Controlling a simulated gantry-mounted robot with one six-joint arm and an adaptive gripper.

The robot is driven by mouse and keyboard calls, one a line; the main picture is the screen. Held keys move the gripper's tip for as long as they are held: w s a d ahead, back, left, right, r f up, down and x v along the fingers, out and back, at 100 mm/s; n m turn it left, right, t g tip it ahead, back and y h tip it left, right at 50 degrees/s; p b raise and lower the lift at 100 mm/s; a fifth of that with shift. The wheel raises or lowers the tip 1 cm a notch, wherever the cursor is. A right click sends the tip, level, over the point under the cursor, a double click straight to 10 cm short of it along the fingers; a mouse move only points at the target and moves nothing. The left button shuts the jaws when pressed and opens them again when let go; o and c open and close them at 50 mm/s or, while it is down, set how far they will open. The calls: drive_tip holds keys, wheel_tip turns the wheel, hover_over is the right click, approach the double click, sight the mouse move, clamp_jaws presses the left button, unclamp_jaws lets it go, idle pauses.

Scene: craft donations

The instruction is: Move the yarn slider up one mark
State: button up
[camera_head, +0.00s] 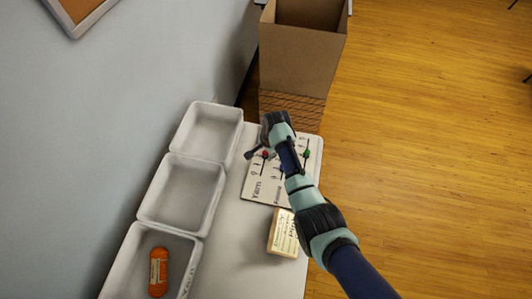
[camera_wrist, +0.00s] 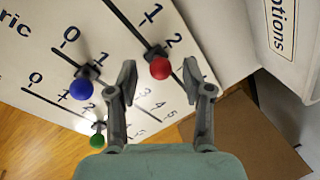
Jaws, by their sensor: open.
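A white board (camera_head: 262,183) with three slider tracks lies on the table, with "Yarn" printed by its left track. That track's red knob (camera_head: 265,153) also shows in the wrist view (camera_wrist: 160,67), close to the mark 2. The blue knob (camera_wrist: 83,88) is on the neighbouring track, and the green knob (camera_wrist: 98,141) is on the farthest one. My gripper (camera_wrist: 160,82) is open above the board. The red knob shows in the gap between its fingertips, slightly beyond them, and I see no contact. In the head view my gripper (camera_head: 257,149) is beside the red knob.
Several white bins (camera_head: 181,198) stand in a row left of the board; the nearest holds an orange item (camera_head: 158,272). A small labelled block (camera_head: 284,234) sits on the table below the board. A tall open cardboard box (camera_head: 300,65) stands beyond the table's far end.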

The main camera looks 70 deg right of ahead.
drive_tip(key=shift+f, duration=0.45)
clamp_jaws()
drive_tip(key=shift+d, duration=0.1)
